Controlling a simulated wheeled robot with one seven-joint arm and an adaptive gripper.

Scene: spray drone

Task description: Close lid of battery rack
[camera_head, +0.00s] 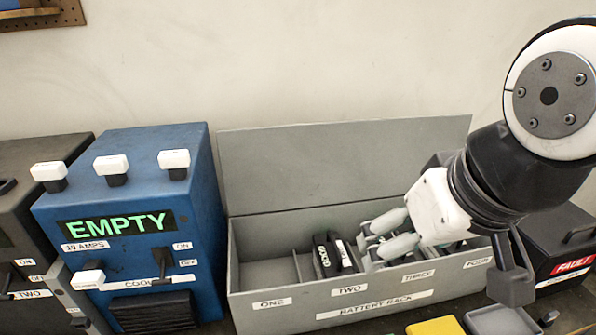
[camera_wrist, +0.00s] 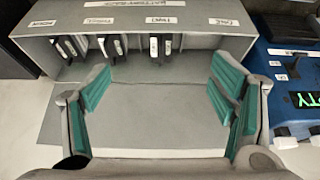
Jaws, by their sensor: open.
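The grey battery rack (camera_head: 290,307) is a long box with front labels ONE to FOUR. Its lid (camera_head: 340,165) stands raised along the back edge, so the rack is open. A black battery (camera_head: 333,255) sits by the TWO label; my gripper hides part of the slots to its right. My gripper (camera_head: 380,240) is over the right half of the rack, fingers pointing left, empty. In the wrist view the green-padded fingers (camera_wrist: 163,95) are spread wide with the grey lid (camera_wrist: 160,112) between and beyond them. The rack (camera_wrist: 205,42) with several batteries shows at the top.
A blue charger (camera_head: 135,220) reading EMPTY stands close to the left of the rack, with a dark unit (camera_head: 30,240) farther left. A black box labelled FAULT (camera_head: 560,245) is at the right. Yellow and grey items (camera_head: 437,326) lie in front. The wall is behind the lid.

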